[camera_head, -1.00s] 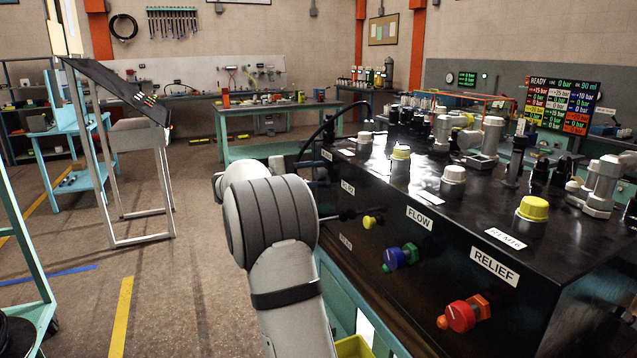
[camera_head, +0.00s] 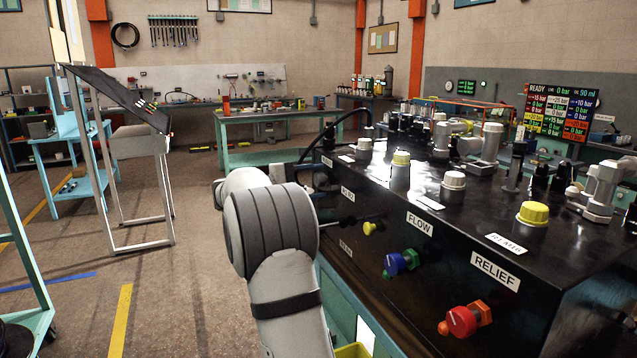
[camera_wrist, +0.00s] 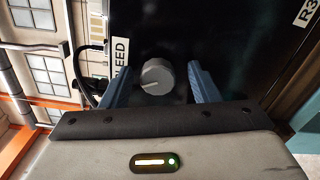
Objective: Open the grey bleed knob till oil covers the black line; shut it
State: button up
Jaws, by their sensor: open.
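The grey bleed knob (camera_wrist: 157,77) is in the middle of the wrist view, on a black panel, with a pale pointer mark on its face. A partly hidden label ending in "EED" (camera_wrist: 121,58) is left of it. My gripper (camera_wrist: 160,70) is open, one blue finger on each side of the knob; gaps show between the fingers and the knob. I cannot make out the black line or any oil in either view.
In the head view the black block carries a yellow knob (camera_head: 370,228), a blue-green knob (camera_head: 400,262) and a red relief knob (camera_head: 464,320) right of my arm. Fittings and caps crowd its top. A lit readout (camera_head: 560,110) stands behind. Floor at left is partly clear.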

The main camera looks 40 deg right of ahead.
jog(key=v, duration=0.7)
jog(key=shift+a, duration=0.4)
jog(key=shift+w, duration=0.1)
dwell(6.8)
